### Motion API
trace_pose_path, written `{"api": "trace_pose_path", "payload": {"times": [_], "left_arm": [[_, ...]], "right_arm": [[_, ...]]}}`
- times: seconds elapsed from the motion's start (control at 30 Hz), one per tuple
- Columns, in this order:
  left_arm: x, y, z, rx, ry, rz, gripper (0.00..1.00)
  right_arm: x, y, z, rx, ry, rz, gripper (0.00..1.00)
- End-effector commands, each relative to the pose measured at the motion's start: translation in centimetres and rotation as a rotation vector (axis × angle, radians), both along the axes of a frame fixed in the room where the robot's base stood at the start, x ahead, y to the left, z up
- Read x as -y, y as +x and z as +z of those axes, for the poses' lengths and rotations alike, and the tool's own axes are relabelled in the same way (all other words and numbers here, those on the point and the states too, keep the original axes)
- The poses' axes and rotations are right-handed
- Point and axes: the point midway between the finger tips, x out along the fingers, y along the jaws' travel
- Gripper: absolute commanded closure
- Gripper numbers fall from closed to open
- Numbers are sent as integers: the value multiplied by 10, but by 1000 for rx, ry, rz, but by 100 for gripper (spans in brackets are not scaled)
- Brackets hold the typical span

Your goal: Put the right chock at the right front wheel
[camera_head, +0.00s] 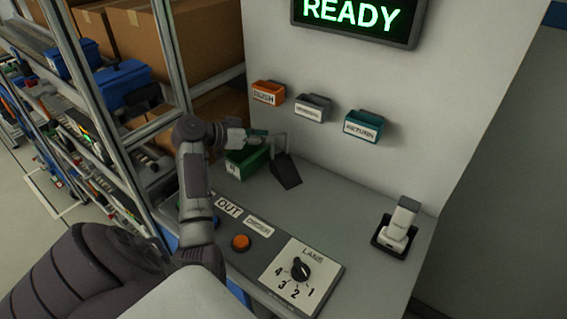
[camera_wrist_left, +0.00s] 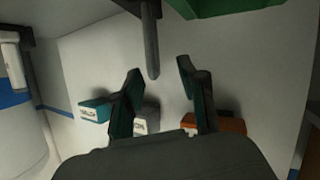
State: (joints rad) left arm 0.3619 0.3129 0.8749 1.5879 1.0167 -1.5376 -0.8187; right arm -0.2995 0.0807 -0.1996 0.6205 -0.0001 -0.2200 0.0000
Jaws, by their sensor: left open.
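No chock and no wheel can be made out in either view. My left gripper (camera_head: 268,141) is above the back of the console, over a green box (camera_head: 246,161) and close to a dark slanted plate (camera_head: 286,172). In the left wrist view my left gripper (camera_wrist_left: 158,75) is open, its two fingers apart. A dark bar (camera_wrist_left: 150,45) shows ahead of the gap between them; I cannot tell whether it touches. My right gripper is not in view.
The console has an orange button (camera_head: 241,242), a lane dial (camera_head: 301,269) and a white handheld device in a dark dock (camera_head: 387,241). Orange (camera_head: 268,93), grey (camera_head: 313,107) and teal (camera_head: 363,125) bins hang on the wall below a READY screen (camera_head: 352,17). Shelving with cartons (camera_head: 165,45) stands left.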

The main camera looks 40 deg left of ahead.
Motion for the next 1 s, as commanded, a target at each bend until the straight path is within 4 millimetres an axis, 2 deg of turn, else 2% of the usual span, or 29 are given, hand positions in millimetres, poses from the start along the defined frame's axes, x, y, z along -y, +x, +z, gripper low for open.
{"api": "trace_pose_path", "payload": {"times": [0.2, 0.43, 0.53, 0.83, 0.87, 1.0], "left_arm": [[7, 15, -4, 0, 0, -1, 58], [24, 44, -1, 1, -4, -3, 58], [26, 54, -10, -2, -3, 0, 58], [28, 59, -15, -1, 1, 1, 58], [28, 59, -15, -1, 1, 1, 60], [28, 59, -15, -1, 1, 1, 83]], "right_arm": [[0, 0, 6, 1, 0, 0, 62], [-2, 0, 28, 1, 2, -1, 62], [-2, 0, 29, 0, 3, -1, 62], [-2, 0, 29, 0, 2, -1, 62], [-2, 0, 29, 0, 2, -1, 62], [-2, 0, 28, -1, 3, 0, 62]]}}
